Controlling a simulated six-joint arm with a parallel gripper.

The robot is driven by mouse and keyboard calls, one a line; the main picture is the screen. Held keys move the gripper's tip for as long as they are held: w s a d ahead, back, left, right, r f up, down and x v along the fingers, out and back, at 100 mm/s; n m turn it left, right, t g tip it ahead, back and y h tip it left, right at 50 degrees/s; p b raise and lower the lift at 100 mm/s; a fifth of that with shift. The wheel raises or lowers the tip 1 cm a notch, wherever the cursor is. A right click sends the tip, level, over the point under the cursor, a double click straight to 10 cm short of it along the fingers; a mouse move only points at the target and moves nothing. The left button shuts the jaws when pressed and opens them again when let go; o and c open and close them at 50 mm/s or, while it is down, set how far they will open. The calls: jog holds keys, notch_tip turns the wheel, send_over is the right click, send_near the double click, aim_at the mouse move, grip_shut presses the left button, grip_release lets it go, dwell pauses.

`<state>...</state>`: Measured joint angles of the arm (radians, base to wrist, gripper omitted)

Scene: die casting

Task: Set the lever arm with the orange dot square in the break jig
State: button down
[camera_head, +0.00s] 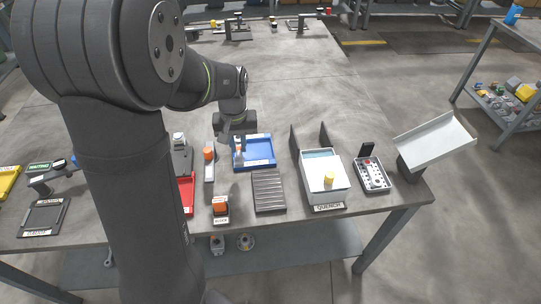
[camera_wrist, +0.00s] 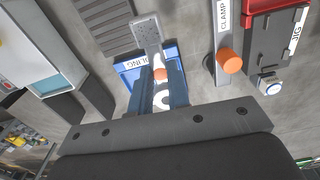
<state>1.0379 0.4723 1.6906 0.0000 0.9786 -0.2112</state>
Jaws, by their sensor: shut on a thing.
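My gripper (camera_wrist: 163,88) is shut on the lever arm (camera_wrist: 147,31), a pale grey metal part with an orange dot (camera_wrist: 161,74) between the fingers. The lever arm's flat end points away from the gripper in the wrist view. In the head view my gripper (camera_head: 238,136) is over the blue tray (camera_head: 263,139), with the part below it; whether the part touches the tray is unclear. The break jig (camera_wrist: 274,52), a dark block labelled JIG, is at the right of the wrist view. It also shows in the head view (camera_head: 182,160), partly hidden by my arm.
The clamp bar (camera_wrist: 223,35) with its orange knob (camera_wrist: 229,61) stands between blue tray and jig. A red tray (camera_head: 187,192) adjoins the jig. A ribbed dark plate (camera_head: 268,190) and the quench box (camera_head: 326,190) stand right of the clamp.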

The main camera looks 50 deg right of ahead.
jog(key=w+a, duration=0.1)
jog(key=w, duration=0.2)
jog(key=w+a, duration=0.1)
jog(key=w, duration=0.2)
jog(key=w+a, duration=0.2)
jog(key=w, duration=0.1)
jog(key=shift+w+f, duration=0.25)
jog(key=shift+w, duration=0.15)
jog(key=w+a, duration=0.6)
jog(key=w, duration=0.3)
jog(key=shift+a+f, duration=0.15)
jog(key=shift+f, duration=3.55)
jog(key=shift+f, duration=0.5)
jog(key=c, duration=1)
grip_release()
jog(key=shift+s, duration=0.1)
jog(key=shift+o, duration=0.2)
